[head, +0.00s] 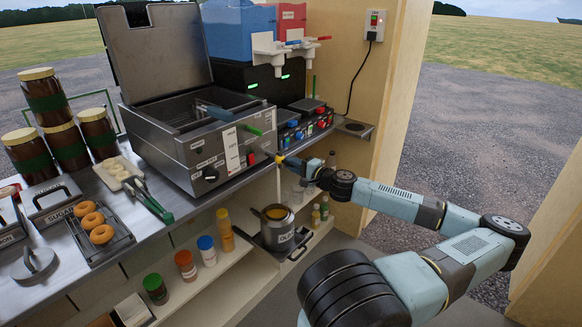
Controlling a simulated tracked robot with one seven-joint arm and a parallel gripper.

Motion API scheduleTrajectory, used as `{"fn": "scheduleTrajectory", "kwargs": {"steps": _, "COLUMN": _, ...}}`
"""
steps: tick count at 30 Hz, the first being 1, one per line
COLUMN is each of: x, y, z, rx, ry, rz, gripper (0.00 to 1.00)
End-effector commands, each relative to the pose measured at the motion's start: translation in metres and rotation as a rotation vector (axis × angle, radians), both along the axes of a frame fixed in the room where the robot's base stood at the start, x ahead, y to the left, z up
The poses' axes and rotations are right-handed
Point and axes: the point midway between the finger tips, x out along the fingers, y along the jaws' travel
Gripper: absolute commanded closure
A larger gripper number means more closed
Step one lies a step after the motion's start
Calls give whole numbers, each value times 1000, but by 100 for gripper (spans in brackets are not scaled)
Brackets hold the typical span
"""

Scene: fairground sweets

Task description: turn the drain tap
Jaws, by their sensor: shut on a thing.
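The steel fryer (205,150) stands on the counter with its lid raised. The drain tap (279,158), with a small yellow part showing, is at the fryer's lower front right corner. My gripper (284,161) reaches in from the right and is shut on the tap. The fingers are small here and cover much of the tap, so its exact turn angle cannot be told. A metal pot (277,236) with a label and yellowish contents stands on the shelf below the tap.
Bottles with coloured caps (207,251) stand on the lower shelf left of the pot. A control box (303,124) with knobs sits right of the fryer. Tongs (149,199), a doughnut rack (100,234) and jars (67,146) fill the counter's left. A wooden post (385,100) rises behind my arm.

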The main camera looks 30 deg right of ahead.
Motion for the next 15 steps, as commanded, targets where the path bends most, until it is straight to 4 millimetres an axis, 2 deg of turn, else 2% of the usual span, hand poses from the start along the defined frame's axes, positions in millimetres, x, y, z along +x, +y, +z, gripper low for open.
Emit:
{"fn": "scheduleTrajectory", "kwargs": {"steps": 6, "x": 1, "y": -4, "z": -2, "rx": 0, "ry": 3, "rz": -10, "gripper": 100}}
{"fn": "scheduleTrajectory", "kwargs": {"steps": 7, "x": 1, "y": -4, "z": -2, "rx": 0, "ry": 3, "rz": -10, "gripper": 80}}
{"fn": "scheduleTrajectory", "kwargs": {"steps": 12, "x": 1, "y": -3, "z": -2, "rx": -1, "ry": 2, "rz": -7, "gripper": 63}}
{"fn": "scheduleTrajectory", "kwargs": {"steps": 15, "x": 0, "y": -2, "z": -1, "rx": -1, "ry": 2, "rz": -5, "gripper": 62}}
